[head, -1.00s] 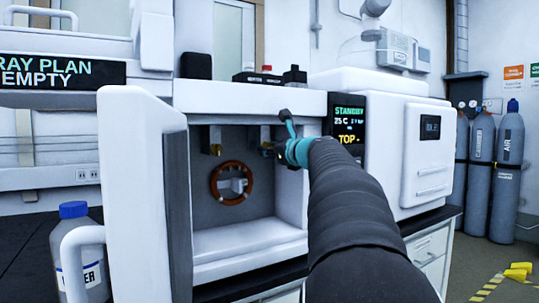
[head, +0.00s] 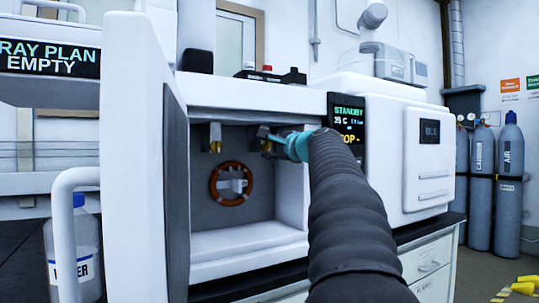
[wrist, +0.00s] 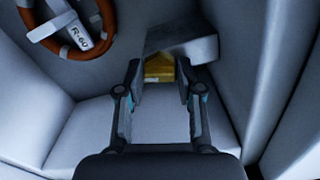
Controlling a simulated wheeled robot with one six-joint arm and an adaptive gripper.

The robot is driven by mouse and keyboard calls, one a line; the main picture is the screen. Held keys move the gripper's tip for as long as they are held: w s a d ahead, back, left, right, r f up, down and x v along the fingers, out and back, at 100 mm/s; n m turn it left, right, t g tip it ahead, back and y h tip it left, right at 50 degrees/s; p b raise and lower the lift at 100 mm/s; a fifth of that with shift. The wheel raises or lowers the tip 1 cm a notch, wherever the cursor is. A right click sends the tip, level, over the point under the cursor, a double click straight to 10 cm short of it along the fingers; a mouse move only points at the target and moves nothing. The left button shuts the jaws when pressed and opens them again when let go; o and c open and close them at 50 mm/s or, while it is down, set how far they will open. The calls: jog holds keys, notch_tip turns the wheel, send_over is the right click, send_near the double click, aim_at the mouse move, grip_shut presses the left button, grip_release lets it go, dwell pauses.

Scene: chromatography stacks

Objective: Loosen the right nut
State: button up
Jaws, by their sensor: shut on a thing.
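The right nut is a small brass fitting (wrist: 159,69) below a grey bracket (wrist: 185,45) in the wrist view. My gripper (wrist: 160,82) has one fingertip on each side of it and is shut on it. In the head view my gripper (head: 272,138) is at the upper right of the open oven chamber, and it and my arm largely hide the right nut. The left brass nut (head: 215,147) hangs free under its own bracket, to the left.
A coiled column ring (head: 214,190) hangs on the chamber's back wall; it also shows in the wrist view (wrist: 103,12). The open white door (head: 140,200) stands at left. A display panel (head: 347,110) is right of the chamber. The chamber floor (head: 245,240) is clear.

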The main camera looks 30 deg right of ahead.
jog(key=shift+n+b, duration=0.75)
jog(key=shift+n, duration=0.85)
jog(key=o, duration=1.1)
jog(key=shift+a, duration=0.1)
jog(key=shift+s, duration=0.2)
jog(key=s, duration=1.1)
jog(key=shift+s+a, duration=0.25)
jog(key=shift+a, duration=0.05)
